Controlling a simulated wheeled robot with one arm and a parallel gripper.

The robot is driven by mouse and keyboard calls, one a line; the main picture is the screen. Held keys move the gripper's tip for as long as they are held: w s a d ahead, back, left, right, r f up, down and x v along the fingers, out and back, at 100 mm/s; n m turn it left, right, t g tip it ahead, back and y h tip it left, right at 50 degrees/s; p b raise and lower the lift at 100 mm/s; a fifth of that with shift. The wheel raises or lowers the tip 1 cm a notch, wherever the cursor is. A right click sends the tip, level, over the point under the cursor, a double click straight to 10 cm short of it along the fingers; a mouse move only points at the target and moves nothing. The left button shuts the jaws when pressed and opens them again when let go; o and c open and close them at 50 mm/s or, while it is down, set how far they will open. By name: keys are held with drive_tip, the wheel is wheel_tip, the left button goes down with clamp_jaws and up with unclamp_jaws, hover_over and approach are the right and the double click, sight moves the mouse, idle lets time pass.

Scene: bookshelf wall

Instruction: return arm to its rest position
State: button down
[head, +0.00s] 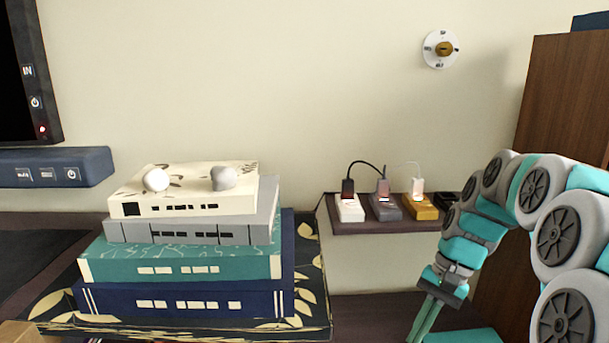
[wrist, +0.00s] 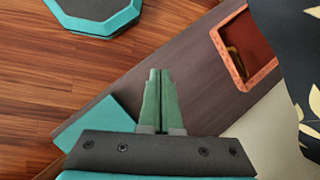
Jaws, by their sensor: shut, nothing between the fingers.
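My arm, grey and teal, bends down at the right of the head view. My gripper (head: 420,325) points downward there, near the bottom edge, in front of a dark wooden surface. In the wrist view my gripper (wrist: 158,72) has its two green fingers together, with nothing between them. Below the fingers a dark wooden board (wrist: 185,75) runs diagonally, and the fingers look apart from it.
A stack of books (head: 185,265) stands left of my arm. A small shelf (head: 375,230) with several switches and plugs hangs behind it. A brown cabinet (head: 560,95) stands at right. An orange-rimmed tray (wrist: 216,40) lies on the board, beside wooden floor (wrist: 45,65).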

drive_tip(key=s+a+f+n+h, duration=0.1)
drive_tip(key=s+a+n+h, duration=0.1)
drive_tip(key=s, duration=1)
drive_tip(key=s+a+f+n+h, duration=0.2)
drive_tip(key=s+a+n, duration=0.2)
drive_tip(key=s, duration=0.8)
drive_tip(key=shift+s+a+f+n+t, duration=0.2)
drive_tip(key=shift+s+n+t, duration=0.1)
drive_tip(key=shift+n, duration=0.4)
